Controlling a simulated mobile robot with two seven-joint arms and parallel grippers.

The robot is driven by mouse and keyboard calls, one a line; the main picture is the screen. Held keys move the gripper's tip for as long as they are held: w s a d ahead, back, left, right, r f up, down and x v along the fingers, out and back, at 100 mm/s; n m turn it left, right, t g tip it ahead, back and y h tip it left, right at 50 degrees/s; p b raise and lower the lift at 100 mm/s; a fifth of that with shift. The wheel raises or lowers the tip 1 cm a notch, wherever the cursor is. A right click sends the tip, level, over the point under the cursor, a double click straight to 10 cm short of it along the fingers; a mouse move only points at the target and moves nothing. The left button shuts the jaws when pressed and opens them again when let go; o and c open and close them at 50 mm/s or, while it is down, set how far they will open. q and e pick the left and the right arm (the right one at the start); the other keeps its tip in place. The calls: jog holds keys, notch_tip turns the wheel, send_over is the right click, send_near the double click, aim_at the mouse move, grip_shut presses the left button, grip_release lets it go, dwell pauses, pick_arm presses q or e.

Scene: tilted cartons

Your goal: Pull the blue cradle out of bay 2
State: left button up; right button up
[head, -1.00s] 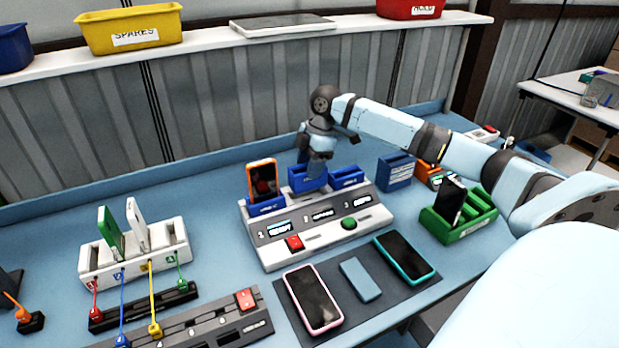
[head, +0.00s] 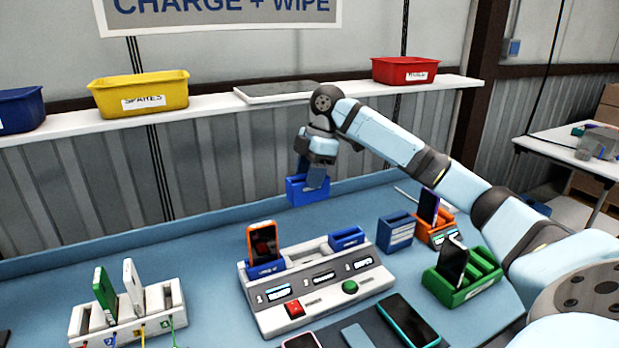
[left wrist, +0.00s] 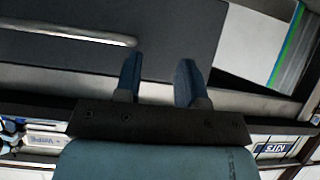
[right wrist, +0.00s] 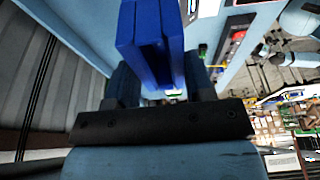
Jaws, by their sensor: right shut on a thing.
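The blue cradle (head: 307,192) is held in the air above and behind the white station (head: 318,300) in the head view. My right gripper (head: 318,176) is shut on it; in the right wrist view the cradle (right wrist: 152,40) sits between the fingers and looks empty. Bay 2 (head: 308,252), the middle one, is empty. A blue cradle (head: 265,269) with an orange phone (head: 262,242) sits in the left bay, and another blue cradle (head: 346,239) in the right bay. My left gripper (left wrist: 158,80) shows only in the left wrist view, fingers apart with nothing between them.
A blue box (head: 396,233), an orange holder (head: 437,233) and a green rack (head: 465,282) stand right of the station. A white rack (head: 155,310) with phones is at the left. The shelf (head: 215,108) carries bins behind. The table behind the station is clear.

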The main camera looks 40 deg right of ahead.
jog(key=shift+r+p, duration=0.7)
jog(key=shift+p, duration=0.55)
dwell(0.5)
jog(key=shift+r+p, duration=0.65)
jog(key=shift+p, duration=0.5)
jog(key=shift+f, duration=0.1)
